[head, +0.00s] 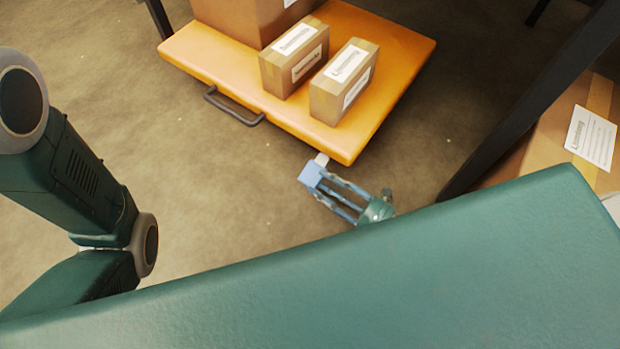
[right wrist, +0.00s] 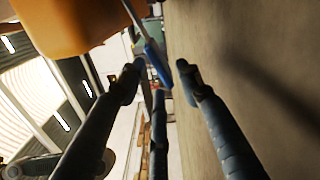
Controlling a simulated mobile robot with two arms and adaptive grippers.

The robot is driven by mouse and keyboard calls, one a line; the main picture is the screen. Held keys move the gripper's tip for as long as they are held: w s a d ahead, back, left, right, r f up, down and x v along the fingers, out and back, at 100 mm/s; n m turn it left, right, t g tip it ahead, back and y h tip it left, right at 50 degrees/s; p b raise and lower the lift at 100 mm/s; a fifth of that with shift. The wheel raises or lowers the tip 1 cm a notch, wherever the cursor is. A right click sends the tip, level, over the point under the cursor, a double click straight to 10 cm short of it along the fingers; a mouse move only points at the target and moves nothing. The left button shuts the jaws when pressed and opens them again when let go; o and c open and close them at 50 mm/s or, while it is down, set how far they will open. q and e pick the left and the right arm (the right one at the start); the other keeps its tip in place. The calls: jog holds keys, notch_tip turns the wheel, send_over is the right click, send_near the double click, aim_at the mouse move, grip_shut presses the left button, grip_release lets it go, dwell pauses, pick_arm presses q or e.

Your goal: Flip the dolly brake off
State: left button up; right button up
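The orange dolly (head: 400,75) stands on the floor at the top of the head view. At its front corner a short pale lever (head: 321,159) sticks out and carries a blue pedal (head: 311,175). In the right wrist view the pedal (right wrist: 157,62) hangs beside the dolly's orange deck (right wrist: 75,22). My right gripper (head: 335,190) is low at that corner, its fingers pointing at the pedal. In the right wrist view its fingers (right wrist: 158,78) are spread, with the pedal at or just beyond the tips. I cannot tell whether they touch. My left gripper is out of view.
Cardboard boxes (head: 293,58) stand on the dolly, and a dark handle (head: 233,106) is on its front edge. A dark table leg (head: 530,105) and another carton (head: 585,135) are at the right. Bare floor (head: 215,165) lies left of the pedal.

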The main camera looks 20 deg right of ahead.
aim_at(310, 177)
jog(key=shift+b+x, duration=0.65)
jog(key=shift+x, duration=1.7)
jog(key=shift+c, duration=0.3)
grip_shut()
